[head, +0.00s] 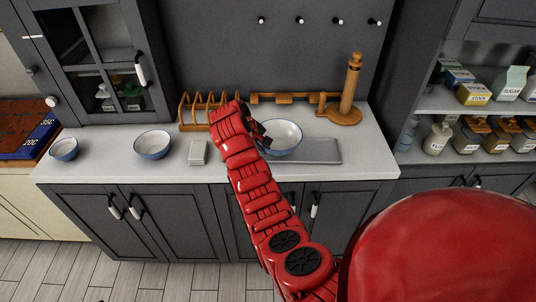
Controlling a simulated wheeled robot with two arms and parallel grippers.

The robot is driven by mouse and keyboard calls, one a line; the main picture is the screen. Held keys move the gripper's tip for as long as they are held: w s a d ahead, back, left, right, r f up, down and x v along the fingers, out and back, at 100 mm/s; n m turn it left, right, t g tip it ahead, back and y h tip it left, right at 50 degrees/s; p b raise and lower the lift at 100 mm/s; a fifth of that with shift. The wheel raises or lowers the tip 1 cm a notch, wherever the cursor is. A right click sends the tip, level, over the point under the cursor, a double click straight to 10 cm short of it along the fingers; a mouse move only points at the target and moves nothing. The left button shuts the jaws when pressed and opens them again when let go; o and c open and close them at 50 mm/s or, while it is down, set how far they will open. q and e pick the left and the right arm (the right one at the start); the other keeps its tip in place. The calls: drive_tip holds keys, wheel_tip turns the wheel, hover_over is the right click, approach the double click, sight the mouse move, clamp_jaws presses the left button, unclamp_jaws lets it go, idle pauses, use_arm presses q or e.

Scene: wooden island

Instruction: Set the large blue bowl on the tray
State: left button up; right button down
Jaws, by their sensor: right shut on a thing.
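The large blue bowl (285,132), white inside with a blue outer wall, is upright at the left part of the flat grey tray (325,151) on the counter. My right gripper (264,139) is shut on the bowl's left rim. The bowl overlaps the tray in the view; I cannot tell whether it rests on it or hangs just above. My red right forearm hides the tray's left end and some of the counter. My left gripper is out of view.
Two smaller blue-and-white bowls (153,144) (64,149) and a small pale block (198,153) stand to the left. A wooden rack (199,108) and a wooden paper-towel holder (350,90) stand behind. Counter right of the tray is clear.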

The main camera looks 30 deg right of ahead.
sight(272, 147)
drive_tip(key=shift+w+d+r+p, duration=0.15)
drive_tip(key=shift+w+d, duration=0.15)
drive_tip(key=shift+d, duration=0.3)
drive_tip(key=shift+w+d+f+p, duration=0.15)
drive_tip(key=shift+w+d, duration=0.15)
drive_tip(key=shift+d, duration=0.25)
drive_tip(key=shift+w+d, duration=0.1)
drive_tip(key=shift+d, duration=0.05)
drive_tip(key=shift+d+f, duration=0.1)
wheel_tip(272, 147, down, 3)
drive_tip(key=shift+p, duration=1.15)
drive_tip(key=shift+f, duration=0.25)
drive_tip(key=shift+f, duration=0.1)
drive_tip(key=c, duration=1)
unclamp_jaws()
drive_tip(key=shift+o, duration=0.2)
